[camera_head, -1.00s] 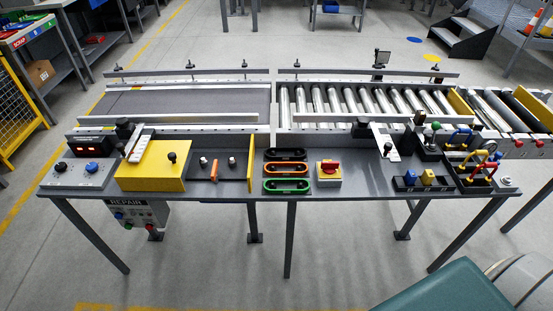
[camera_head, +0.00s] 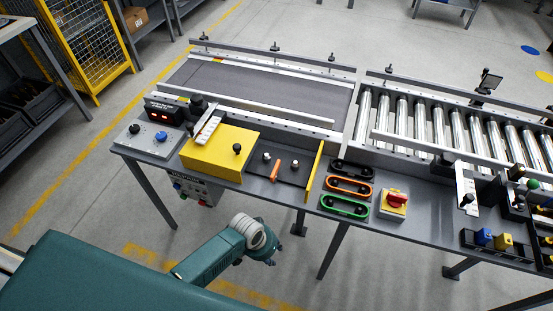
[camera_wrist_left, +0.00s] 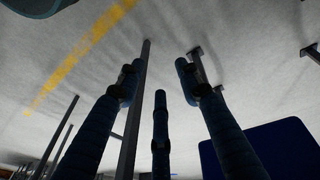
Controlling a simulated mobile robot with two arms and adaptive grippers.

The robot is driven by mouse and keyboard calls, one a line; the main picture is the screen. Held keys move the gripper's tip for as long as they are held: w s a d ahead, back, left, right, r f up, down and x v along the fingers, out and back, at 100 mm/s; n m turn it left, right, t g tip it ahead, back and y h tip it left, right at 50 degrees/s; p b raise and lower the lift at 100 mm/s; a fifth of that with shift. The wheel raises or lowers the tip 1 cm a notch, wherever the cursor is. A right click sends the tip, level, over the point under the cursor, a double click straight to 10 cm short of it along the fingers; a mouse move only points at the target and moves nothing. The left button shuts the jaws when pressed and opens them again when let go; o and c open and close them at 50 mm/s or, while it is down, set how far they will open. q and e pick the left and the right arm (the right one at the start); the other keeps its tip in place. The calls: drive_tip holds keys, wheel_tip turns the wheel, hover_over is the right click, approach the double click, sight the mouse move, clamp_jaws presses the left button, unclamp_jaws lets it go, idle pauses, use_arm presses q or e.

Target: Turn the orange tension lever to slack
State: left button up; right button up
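The small orange lever (camera_head: 276,170) sits on a dark plate between the yellow box and an upright yellow strip, with a white-topped knob on each side. It is slanted on the plate. My left gripper (camera_head: 267,258) is low in front of the bench, below the lever and well apart from it. In the left wrist view its dark fingers (camera_wrist_left: 160,82) are spread, with nothing between them but floor behind. The lever is not visible there. My right gripper is in neither current view.
The yellow box (camera_head: 220,152) stands left of the lever plate. A control box (camera_head: 197,188) hangs under the bench. Bench legs stand near my left arm.

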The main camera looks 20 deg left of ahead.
use_arm(q)
drive_tip(key=w+d+r+p, duration=0.1)
drive_tip(key=w+d+r, duration=0.1)
drive_tip(key=r, duration=0.4)
drive_tip(key=w+d+r, duration=0.2)
drive_tip(key=r, duration=0.3)
wheel_tip(320, 180, up, 22)
drive_tip(key=n+g+y+p, duration=0.1)
drive_tip(key=g+y+p, duration=0.1)
hover_over(276, 171)
wheel_tip(276, 171, down, 10)
drive_tip(key=shift+f+p, duration=0.1)
drive_tip(key=shift+p, duration=0.55)
use_arm(e)
drive_tip(key=r, duration=0.5)
drive_tip(key=shift+w+d+r, duration=0.1)
drive_tip(key=shift+w+d, duration=0.15)
use_arm(q)
drive_tip(key=shift+c, duration=0.5)
clamp_jaws()
use_arm(e)
drive_tip(key=shift+a, duration=0.15)
